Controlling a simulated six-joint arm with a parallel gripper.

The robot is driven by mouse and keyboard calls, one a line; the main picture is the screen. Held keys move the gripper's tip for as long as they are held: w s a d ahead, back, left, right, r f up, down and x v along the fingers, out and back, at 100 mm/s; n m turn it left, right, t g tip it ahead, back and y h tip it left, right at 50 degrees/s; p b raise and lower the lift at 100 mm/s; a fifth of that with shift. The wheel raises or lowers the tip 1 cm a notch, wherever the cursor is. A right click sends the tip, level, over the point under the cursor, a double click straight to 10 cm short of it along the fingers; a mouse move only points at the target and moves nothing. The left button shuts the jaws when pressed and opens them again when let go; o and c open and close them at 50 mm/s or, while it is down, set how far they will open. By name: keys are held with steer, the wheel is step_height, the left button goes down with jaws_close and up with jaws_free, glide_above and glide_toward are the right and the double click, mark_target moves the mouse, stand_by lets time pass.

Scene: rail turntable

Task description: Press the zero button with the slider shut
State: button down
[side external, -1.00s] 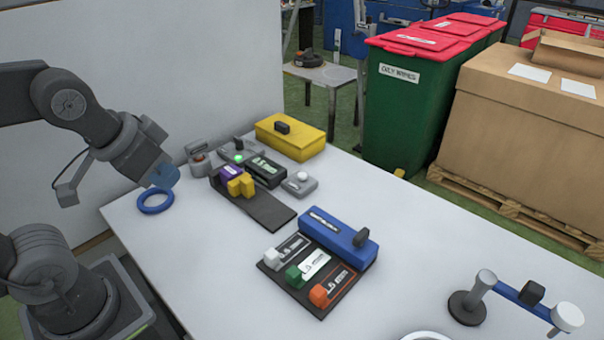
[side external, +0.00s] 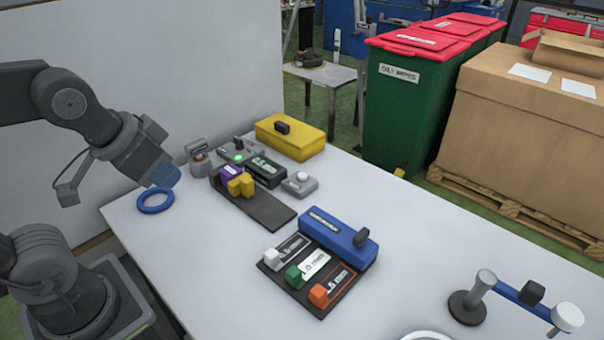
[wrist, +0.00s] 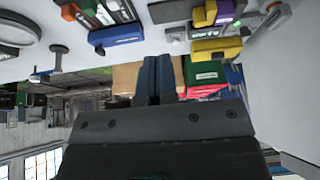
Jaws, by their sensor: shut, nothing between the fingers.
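A small grey box with a round white button (side external: 302,176) stands near the middle of the table; I cannot tell for sure that it is the zero button. Left of it is a dark display box (side external: 266,170) with pale characters. In front, a black rail plate (side external: 268,211) carries a purple block (side external: 230,173) and yellow blocks (side external: 241,186) close together at its far-left end. Which is the slider is unclear. My gripper (side external: 164,175) is shut and empty, above the table's left part, apart from the button box. Its blue fingers (wrist: 157,75) lie side by side in the wrist view.
A blue ring (side external: 155,200) lies below my gripper. A grey box with a green light (side external: 238,158) and a yellow box (side external: 291,140) stand behind. A blue box (side external: 339,237), coloured blocks and a pivoting arm (side external: 520,296) occupy the right side. The front-left tabletop is clear.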

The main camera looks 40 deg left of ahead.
steer(key=w+d+r+n+h, duration=0.2)
steer(key=w+d+n+h, duration=0.15)
steer(key=w, duration=0.35)
steer(key=n+t, duration=0.3)
steer(key=n, duration=1.6)
glide_above(302, 175)
step_height(302, 175, down, 10)
steer(key=r, duration=0.1)
steer(key=shift+f, duration=0.25)
steer(key=shift+d, duration=0.1)
steer(key=shift+s+f, duration=0.1)
steer(key=shift+f, duration=4.3)
steer(key=shift+f, duration=0.4)
